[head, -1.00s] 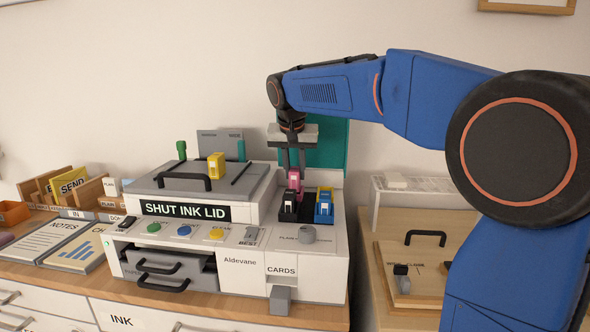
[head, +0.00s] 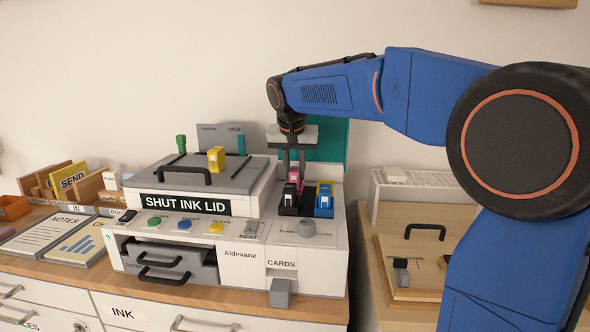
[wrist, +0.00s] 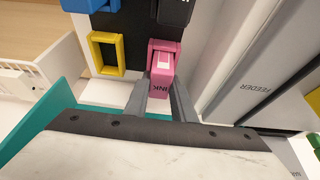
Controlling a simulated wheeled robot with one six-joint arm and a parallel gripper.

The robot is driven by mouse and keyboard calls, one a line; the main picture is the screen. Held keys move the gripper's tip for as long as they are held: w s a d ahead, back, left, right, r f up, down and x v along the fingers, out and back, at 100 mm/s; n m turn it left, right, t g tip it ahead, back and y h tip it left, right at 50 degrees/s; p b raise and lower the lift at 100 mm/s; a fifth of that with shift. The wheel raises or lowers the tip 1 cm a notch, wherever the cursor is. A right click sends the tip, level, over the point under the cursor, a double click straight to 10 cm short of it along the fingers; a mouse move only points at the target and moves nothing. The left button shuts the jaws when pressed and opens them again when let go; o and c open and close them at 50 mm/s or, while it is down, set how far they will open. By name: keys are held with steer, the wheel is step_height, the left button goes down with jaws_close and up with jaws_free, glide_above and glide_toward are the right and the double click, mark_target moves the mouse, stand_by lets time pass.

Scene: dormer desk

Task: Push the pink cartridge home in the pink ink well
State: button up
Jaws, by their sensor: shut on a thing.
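The pink cartridge (head: 295,174) stands at the back of the black ink block on the printer, behind the black cartridge (head: 290,195). In the wrist view, the pink cartridge (wrist: 161,82) is upright between the two fingers of my gripper (wrist: 165,92). My gripper (head: 294,162) points straight down and is shut on it. The pink ink well is mostly hidden under and around the cartridge, so I cannot tell how deep it sits. The empty yellow-rimmed well (wrist: 93,53) is beside it. The blue cartridge (head: 324,206) is in the front right well.
The yellow cartridge (head: 216,160) stands on the printer's grey lid, near the black handle (head: 183,176). A teal panel (head: 334,140) rises behind the ink block. The feeder (wrist: 250,80) is close beside my gripper.

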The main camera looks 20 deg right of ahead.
steer(key=shift+f, duration=0.2)
steer(key=o, duration=1.1)
steer(key=shift+o, duration=0.2)
steer(key=v, duration=1.7)
steer(key=shift+r, duration=0.15)
steer(key=shift+s, duration=0.1)
